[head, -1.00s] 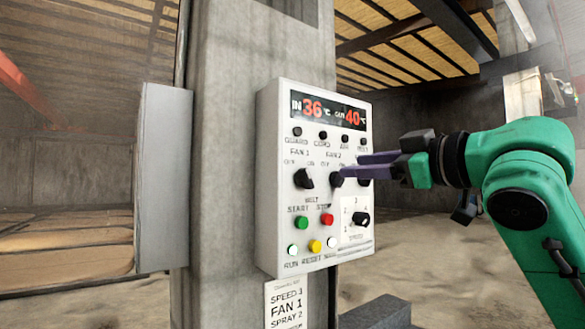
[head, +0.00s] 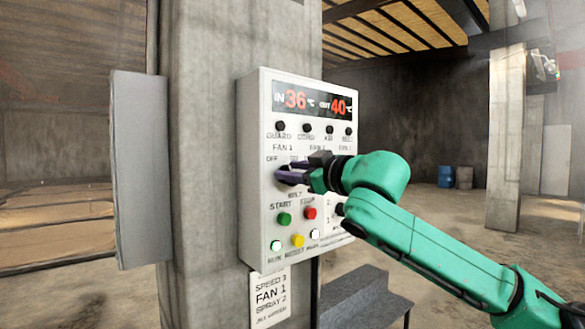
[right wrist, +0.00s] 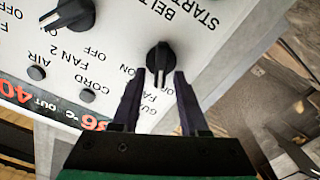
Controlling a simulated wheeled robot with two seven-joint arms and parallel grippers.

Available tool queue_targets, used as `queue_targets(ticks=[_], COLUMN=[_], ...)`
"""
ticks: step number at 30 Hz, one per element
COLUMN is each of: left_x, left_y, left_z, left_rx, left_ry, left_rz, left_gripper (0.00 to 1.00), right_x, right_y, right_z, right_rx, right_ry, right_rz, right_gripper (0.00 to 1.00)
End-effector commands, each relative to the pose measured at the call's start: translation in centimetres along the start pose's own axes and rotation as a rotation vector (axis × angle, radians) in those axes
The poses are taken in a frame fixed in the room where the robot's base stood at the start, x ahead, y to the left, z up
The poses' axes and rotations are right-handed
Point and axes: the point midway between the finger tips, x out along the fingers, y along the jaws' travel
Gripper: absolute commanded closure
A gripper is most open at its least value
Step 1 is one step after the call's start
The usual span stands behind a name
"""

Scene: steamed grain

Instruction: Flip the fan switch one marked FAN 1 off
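The FAN 1 switch is a black rotary knob (right wrist: 160,57) on a white control panel (head: 262,225). In the right wrist view, which shows the panel upside down, my right gripper (right wrist: 160,73) is open, with one dark finger on each side of the knob's near end. Whether the fingers touch the knob is unclear. In the head view my right gripper (head: 280,177) is at the panel under the FAN 1 label and hides most of the knob. OFF is printed at the knob's upper left. My left gripper is not in view.
The FAN 2 knob (right wrist: 75,15) sits beside FAN 1. Green (head: 284,219) and red (head: 309,213) belt buttons lie below. A paper note (head: 270,298) reading SPEED 3, FAN 1, SPRAY 2 hangs under the panel. A grey box (head: 140,170) is left of the pillar.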

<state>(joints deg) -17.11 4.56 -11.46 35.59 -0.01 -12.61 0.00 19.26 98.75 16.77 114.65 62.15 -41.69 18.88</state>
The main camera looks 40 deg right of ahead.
Motion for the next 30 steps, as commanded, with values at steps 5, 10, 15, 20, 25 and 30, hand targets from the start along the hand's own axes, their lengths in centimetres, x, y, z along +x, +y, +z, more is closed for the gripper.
queue_targets(ticks=[5,10,15,20,25,30], left_x=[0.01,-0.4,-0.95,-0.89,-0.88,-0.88], left_y=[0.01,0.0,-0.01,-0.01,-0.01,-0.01], left_z=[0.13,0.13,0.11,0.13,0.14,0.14], left_rx=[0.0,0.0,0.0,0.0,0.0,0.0], left_ry=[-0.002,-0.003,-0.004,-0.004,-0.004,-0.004], left_rz=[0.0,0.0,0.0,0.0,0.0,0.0], left_gripper=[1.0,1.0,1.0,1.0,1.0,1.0], right_x=[-0.03,-0.07,-0.05,-0.05,-0.05,-0.05], right_y=[0.01,0.04,-0.31,-0.39,-0.39,-0.39], right_z=[-0.02,-0.23,-0.17,-0.03,-0.02,-0.01], right_rx=[0.001,-0.048,-0.228,-0.266,-0.265,-0.264], right_ry=[0.0,0.002,0.003,0.002,0.001,0.001], right_rz=[0.0,0.0,0.0,0.001,0.001,0.001], right_gripper=[1.0,1.0,1.0,1.0,0.75,0.53])
